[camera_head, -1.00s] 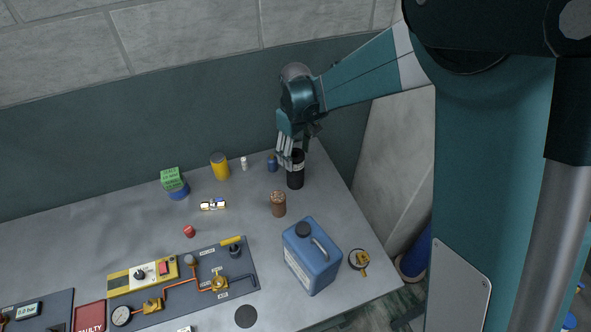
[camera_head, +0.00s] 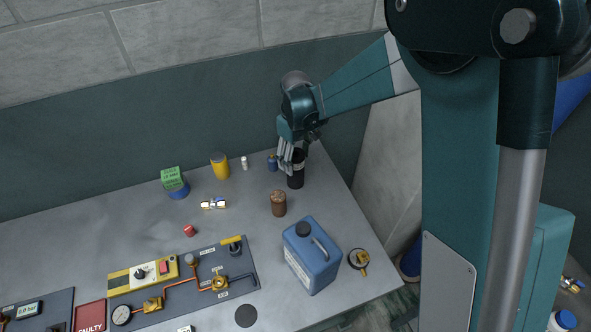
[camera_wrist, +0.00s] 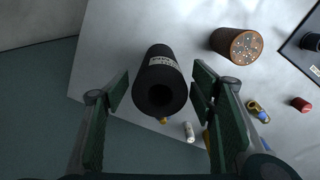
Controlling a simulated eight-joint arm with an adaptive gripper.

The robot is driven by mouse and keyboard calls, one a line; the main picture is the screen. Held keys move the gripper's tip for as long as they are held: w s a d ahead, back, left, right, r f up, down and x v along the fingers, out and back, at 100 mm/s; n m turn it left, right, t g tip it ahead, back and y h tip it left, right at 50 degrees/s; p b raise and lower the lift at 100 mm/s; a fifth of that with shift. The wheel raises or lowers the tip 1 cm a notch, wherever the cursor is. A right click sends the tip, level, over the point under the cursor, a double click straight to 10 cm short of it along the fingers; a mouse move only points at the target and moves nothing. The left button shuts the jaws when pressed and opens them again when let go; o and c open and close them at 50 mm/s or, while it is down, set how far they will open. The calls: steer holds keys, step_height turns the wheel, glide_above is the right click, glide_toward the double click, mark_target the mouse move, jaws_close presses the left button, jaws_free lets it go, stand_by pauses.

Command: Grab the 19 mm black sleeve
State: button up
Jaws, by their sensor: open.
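The black sleeve (camera_wrist: 158,80) is a dark cylinder with a small pale label, standing near the table's back right corner. In the wrist view it lies between the two green finger pads of my gripper (camera_wrist: 160,100), which are apart, with a gap visible on each side. The sleeve's round hollow end faces the camera. In the head view the black sleeve (camera_head: 296,178) is partly covered by my gripper (camera_head: 292,158), which is at its upper part. The size print on the label is too small to read.
A brown cylinder (camera_head: 278,203) and a blue jug (camera_head: 311,256) stand in front of the sleeve. A small blue bottle (camera_head: 272,163), a white vial (camera_head: 244,163) and a yellow can (camera_head: 219,166) stand to its left. The wall is close behind.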

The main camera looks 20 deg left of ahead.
mark_target(296, 182)
steer(key=shift+a+f, duration=0.1)
steer(key=shift+f, duration=2.5)
steer(key=c, duration=1)
